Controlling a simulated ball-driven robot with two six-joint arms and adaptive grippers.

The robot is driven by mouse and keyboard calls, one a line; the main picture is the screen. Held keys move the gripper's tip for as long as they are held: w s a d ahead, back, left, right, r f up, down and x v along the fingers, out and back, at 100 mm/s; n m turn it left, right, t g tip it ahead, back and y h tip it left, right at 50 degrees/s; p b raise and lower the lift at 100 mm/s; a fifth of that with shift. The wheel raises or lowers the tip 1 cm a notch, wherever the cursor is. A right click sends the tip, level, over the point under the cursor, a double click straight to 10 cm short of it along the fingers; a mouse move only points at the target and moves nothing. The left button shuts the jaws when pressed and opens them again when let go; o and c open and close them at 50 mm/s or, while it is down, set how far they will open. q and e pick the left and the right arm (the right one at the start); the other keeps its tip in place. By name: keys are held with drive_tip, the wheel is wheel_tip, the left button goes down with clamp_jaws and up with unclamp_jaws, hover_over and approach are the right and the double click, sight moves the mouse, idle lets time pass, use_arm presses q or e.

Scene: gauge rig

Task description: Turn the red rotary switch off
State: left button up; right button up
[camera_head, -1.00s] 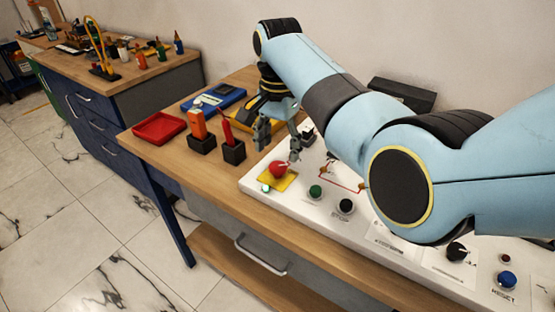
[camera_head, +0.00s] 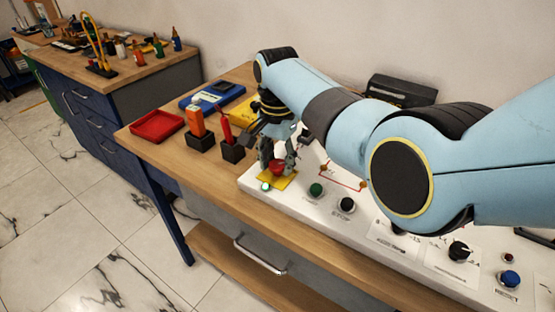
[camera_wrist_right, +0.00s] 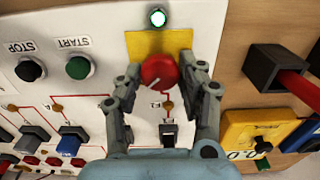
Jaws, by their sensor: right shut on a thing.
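The red rotary switch (camera_head: 277,168) sits on a yellow plate on the white panel. In the right wrist view the red knob (camera_wrist_right: 159,71) lies between my two fingertips, and a pale pointer mark shows on it. My right gripper (camera_head: 276,163) has come down over the knob from above, and in the wrist view its fingers (camera_wrist_right: 160,77) are at both sides of it, shut on it. A small lamp beside the yellow plate (camera_wrist_right: 140,42) is lit pale green (camera_wrist_right: 157,18). My left gripper is not in view.
The panel (camera_head: 327,212) also has a green START button (camera_head: 316,189), a black STOP button (camera_head: 346,204), black knobs and a blue RESET button (camera_head: 509,279). Black holders with an orange tool and a red tool (camera_head: 226,128) stand left of the gripper. A red tray (camera_head: 158,127) lies further left.

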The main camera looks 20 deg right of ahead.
drive_tip(key=shift+c, duration=1.1)
drive_tip(key=n+p, duration=0.2)
drive_tip(key=n, duration=0.1)
drive_tip(key=shift+r, duration=0.15)
drive_tip(key=n+p, duration=0.2)
drive_tip(key=n, duration=0.2)
drive_tip(key=shift+n, duration=0.3)
drive_tip(key=n+p, duration=0.1)
drive_tip(key=n, duration=0.4)
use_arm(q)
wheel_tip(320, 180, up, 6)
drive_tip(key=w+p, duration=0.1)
use_arm(e)
drive_tip(key=n, duration=0.5)
drive_tip(key=shift+n, duration=0.3)
